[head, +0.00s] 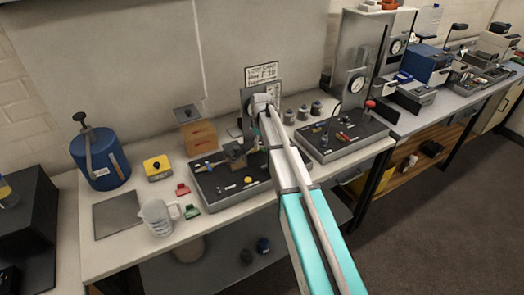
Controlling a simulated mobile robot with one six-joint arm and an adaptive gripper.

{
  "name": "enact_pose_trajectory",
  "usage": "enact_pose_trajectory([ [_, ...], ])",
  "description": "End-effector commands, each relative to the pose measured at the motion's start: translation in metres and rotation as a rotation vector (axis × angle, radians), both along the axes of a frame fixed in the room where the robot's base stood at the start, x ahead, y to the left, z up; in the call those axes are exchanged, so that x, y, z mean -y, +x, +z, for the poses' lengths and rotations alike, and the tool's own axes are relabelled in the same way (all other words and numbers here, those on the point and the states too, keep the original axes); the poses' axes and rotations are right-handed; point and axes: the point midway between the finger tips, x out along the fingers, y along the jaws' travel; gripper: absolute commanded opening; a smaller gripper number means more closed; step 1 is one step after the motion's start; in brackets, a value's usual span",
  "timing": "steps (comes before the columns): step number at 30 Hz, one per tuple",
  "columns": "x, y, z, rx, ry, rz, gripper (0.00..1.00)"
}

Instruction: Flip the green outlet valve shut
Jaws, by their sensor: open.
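My arm reaches in from the lower right over the bench. My gripper (230,155), dark and small in this view, is low over a dark base plate (215,200) with fittings on it. Its jaws are open, and I see nothing held between them. My gripper and arm hide part of the apparatus. A green piece (192,211) and a red piece (182,189) lie loose left of the plate.
A clear measuring jug (157,218), a grey mat (117,214), a yellow box (157,168) and a blue canister (100,158) stand to the left. A wooden box (198,136) is behind the plate. A second apparatus (345,135) with a gauge stands to the right.

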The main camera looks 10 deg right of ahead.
Motion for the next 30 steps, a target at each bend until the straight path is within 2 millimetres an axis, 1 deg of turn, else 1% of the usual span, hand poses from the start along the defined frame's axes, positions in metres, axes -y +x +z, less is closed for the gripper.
enact_pose_trajectory([
  [1, 0.0, 0.0, -0.007, 0.0, 0.0, 0.0, 0.56],
  [6, 0.0, 0.0, -0.015, 0.0, 0.0, 0.0, 0.56],
  [21, 0.0, 0.0, -0.018, 0.0, 0.0, 0.0, 0.56],
  [22, 0.0, 0.0, -0.018, 0.0, 0.0, 0.0, 0.54],
  [23, 0.0, 0.0, -0.018, 0.0, 0.0, 0.0, 0.48],
  [24, 0.0, 0.0, -0.018, 0.0, 0.0, 0.0, 0.41],
  [29, 0.0, 0.0, -0.018, 0.0, 0.0, 0.0, 0.11],
  [30, 0.0, 0.0, -0.018, 0.0, 0.0, 0.0, 0.04],
])
